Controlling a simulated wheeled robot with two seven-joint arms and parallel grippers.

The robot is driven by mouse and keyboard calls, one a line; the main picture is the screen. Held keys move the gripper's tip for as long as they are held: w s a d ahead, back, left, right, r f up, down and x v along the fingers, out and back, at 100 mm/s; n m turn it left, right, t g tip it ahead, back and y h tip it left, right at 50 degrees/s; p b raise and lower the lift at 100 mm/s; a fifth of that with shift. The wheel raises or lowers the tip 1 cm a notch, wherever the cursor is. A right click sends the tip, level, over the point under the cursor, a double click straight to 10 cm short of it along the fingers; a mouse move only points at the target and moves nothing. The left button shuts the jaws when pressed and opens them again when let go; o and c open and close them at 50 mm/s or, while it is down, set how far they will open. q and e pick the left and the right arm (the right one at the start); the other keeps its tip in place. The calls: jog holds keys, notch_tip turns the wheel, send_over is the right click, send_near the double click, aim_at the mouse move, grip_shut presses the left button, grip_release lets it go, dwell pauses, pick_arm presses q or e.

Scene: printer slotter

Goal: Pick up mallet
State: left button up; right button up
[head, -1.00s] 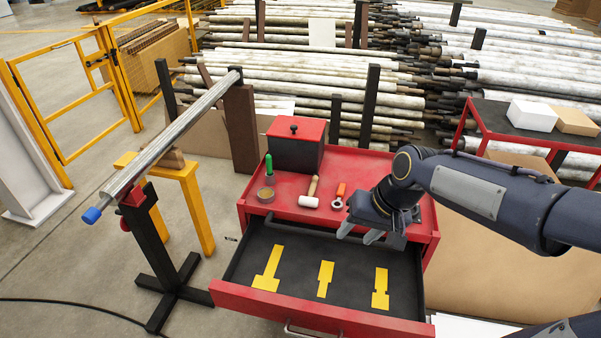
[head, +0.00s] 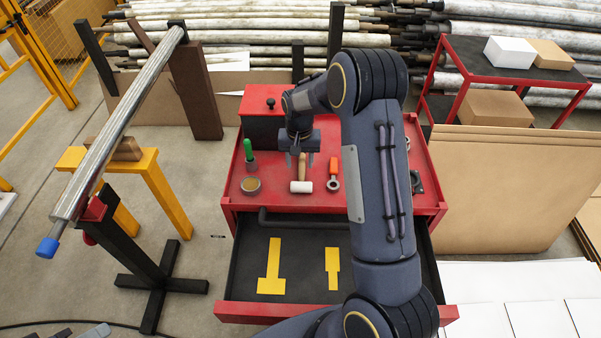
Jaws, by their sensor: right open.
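The mallet (head: 301,187) lies on the red top of the tool cabinet (head: 238,208), its white head toward me and its wooden handle pointing away. My right gripper (head: 302,168) is above the handle, pointing down, with its open fingers on either side of it. I cannot tell whether the fingers touch the handle. Part of the handle is hidden by the gripper. Grey pieces at the lower left edge may be my left gripper, cut off by the frame; its jaws cannot be made out.
An orange-handled tool (head: 333,168) lies close right of the mallet. A tape roll (head: 251,184) and a green-handled tool (head: 249,151) are left. A red box (head: 262,100) stands behind. The open drawer (head: 303,258) holds yellow shapes. A steel pipe (head: 118,130) rests on stands at left.

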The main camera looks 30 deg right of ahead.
aim_at(302, 172)
jog(key=f, duration=0.2)
jog(key=f+p, duration=0.1)
jog(key=f, duration=0.1)
jog(key=shift+s+d, duration=0.25)
jog(key=shift+d, duration=0.1)
jog(key=shift+f, duration=0.25)
jog(key=shift+c, duration=0.2)
grip_shut()
